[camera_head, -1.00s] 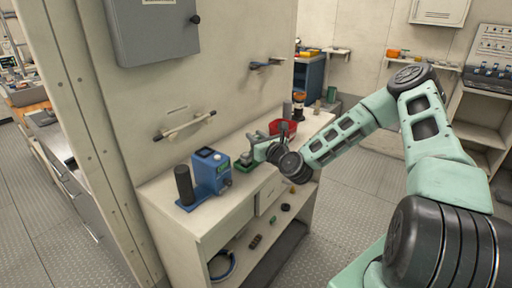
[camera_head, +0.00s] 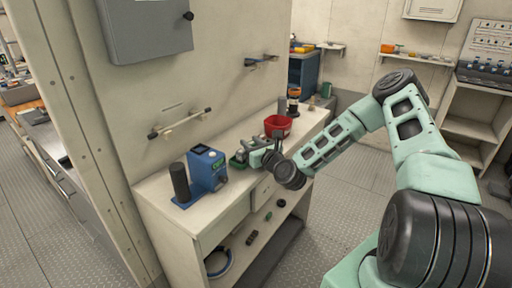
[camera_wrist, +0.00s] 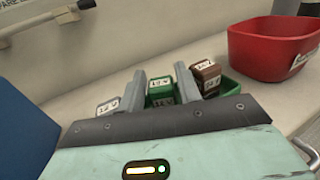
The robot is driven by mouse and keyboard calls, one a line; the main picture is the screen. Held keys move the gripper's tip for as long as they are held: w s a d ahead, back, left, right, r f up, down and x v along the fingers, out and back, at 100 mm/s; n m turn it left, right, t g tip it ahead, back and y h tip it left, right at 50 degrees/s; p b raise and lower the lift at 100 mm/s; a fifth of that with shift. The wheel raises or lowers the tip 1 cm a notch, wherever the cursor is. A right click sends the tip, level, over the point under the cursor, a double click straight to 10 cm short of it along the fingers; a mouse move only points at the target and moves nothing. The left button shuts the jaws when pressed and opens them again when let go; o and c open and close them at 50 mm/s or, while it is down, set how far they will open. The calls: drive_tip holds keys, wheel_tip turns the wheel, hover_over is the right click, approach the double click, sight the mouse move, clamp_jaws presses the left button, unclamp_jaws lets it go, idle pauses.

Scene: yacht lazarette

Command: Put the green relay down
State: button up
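In the wrist view, my gripper (camera_wrist: 160,72) has its two fingers against either side of a green relay (camera_wrist: 160,88) with a white "12 V" label. The green relay's lower part shows between the fingers. A brown relay (camera_wrist: 207,76) stands just right of the fingers, and a pale grey relay (camera_wrist: 107,106) is to the left. A green tray (camera_wrist: 231,88) shows at the right, mostly hidden by my gripper. In the head view, my gripper (camera_head: 252,156) is low over the green tray (camera_head: 236,163) on the bench; the relay is too small to tell there.
A red bin (camera_head: 277,125) stands behind my gripper and also at the right of the wrist view (camera_wrist: 272,52). A blue device (camera_head: 208,168) with a black cylinder (camera_head: 180,182) stands left on the bench (camera_head: 215,200). A wall rail (camera_head: 180,124) is above. Bench top in front is clear.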

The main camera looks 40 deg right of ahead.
drive_tip(key=s+b, duration=0.2)
drive_tip(key=s, duration=1)
drive_tip(key=shift+a, duration=0.3)
